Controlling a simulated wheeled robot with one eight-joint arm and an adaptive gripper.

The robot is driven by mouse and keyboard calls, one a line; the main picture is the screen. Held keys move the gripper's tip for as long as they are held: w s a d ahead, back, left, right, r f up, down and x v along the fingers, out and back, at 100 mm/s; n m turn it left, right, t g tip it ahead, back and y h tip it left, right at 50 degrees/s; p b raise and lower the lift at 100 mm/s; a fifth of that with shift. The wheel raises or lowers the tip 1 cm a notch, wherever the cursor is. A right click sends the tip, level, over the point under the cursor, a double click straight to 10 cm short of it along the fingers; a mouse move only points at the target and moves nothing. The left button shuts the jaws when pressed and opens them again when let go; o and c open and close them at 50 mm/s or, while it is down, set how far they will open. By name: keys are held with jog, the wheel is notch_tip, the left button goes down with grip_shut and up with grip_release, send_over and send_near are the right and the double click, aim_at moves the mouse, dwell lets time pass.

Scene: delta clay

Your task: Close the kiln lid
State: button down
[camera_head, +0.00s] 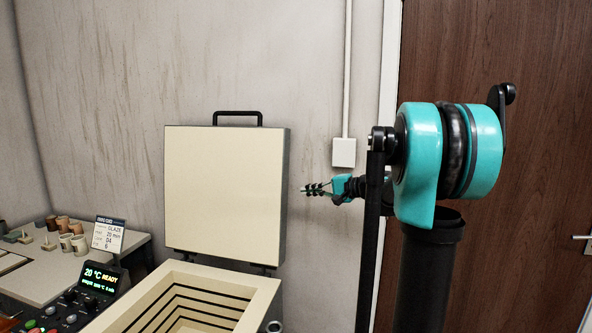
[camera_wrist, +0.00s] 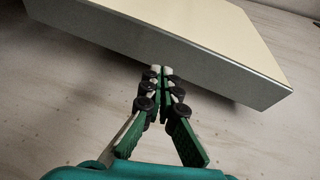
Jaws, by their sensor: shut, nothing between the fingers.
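The kiln lid (camera_head: 226,192) stands open and upright at the back of the kiln. It is a cream slab with a grey edge and a black handle (camera_head: 237,117) on top. The kiln body (camera_head: 253,303) below shows an open, empty-looking chamber with dark grooves in its walls. My gripper (camera_head: 304,189) is to the right of the lid, pointing left at its side edge. In the wrist view, my gripper (camera_wrist: 161,72) is shut and empty, its tips close to the lid's grey side edge (camera_wrist: 215,76). I cannot tell whether they touch it.
A control panel (camera_head: 98,280) and a small sign (camera_head: 108,236) stand left of the kiln. Several small pots (camera_head: 66,243) sit on a table (camera_head: 62,275) at the far left. A wall box (camera_head: 344,152) with a conduit is behind my gripper. A brown door (camera_head: 540,150) is at right.

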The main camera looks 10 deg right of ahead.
jog(key=w+d+r+m+t+y, duration=0.1)
jog(key=w+d+r+m+t, duration=0.15)
jog(key=d+r, duration=0.2)
jog(key=shift+g, duration=0.25)
jog(key=x, duration=0.7)
jog(key=r+x, duration=0.1)
jog(key=x, duration=0.2)
jog(key=shift+w+a, duration=0.25)
jog(key=shift+a, duration=0.15)
jog(key=shift+s+n, duration=0.15)
jog(key=shift+n, duration=0.1)
